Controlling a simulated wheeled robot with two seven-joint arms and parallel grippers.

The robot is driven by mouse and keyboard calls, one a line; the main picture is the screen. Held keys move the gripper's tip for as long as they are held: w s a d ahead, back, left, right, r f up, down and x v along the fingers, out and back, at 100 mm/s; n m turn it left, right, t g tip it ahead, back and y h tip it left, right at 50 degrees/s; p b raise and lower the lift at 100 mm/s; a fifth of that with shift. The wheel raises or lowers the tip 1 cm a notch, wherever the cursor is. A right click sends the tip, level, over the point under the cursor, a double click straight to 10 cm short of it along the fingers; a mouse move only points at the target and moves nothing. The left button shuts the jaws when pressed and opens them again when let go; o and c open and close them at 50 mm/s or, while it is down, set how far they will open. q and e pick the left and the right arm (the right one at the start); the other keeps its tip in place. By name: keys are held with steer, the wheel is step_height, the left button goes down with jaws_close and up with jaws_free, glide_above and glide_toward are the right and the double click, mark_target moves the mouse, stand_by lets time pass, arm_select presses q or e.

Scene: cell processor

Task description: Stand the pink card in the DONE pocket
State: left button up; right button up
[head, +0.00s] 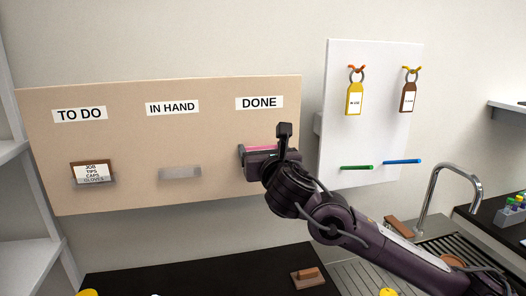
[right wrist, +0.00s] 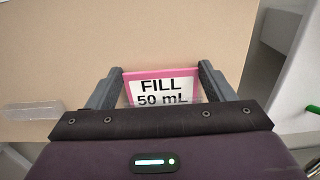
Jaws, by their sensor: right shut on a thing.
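The pink card (right wrist: 163,90) reads "FILL 50 mL" in the right wrist view. It stands between the two fingers of my right gripper (right wrist: 157,85), which is shut on it by its sides. In the head view, a pink strip of the card (head: 264,148) shows above my right gripper (head: 268,152), just below the DONE label (head: 259,103). My left gripper is not in view.
The tan board (head: 215,130) also has an empty IN HAND pocket (head: 180,172) and a TO DO pocket holding a brown card (head: 91,169). A white panel (head: 372,120) to the right carries hanging tags and green and blue pegs. A dark counter and a sink tap (head: 434,190) are below.

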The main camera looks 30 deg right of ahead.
steer(key=shift+f, duration=0.1)
steer(key=o, duration=1.4)
steer(key=shift+o, duration=0.2)
steer(key=v, duration=0.7)
steer(key=shift+s, duration=0.35)
steer(key=shift+a, duration=0.1)
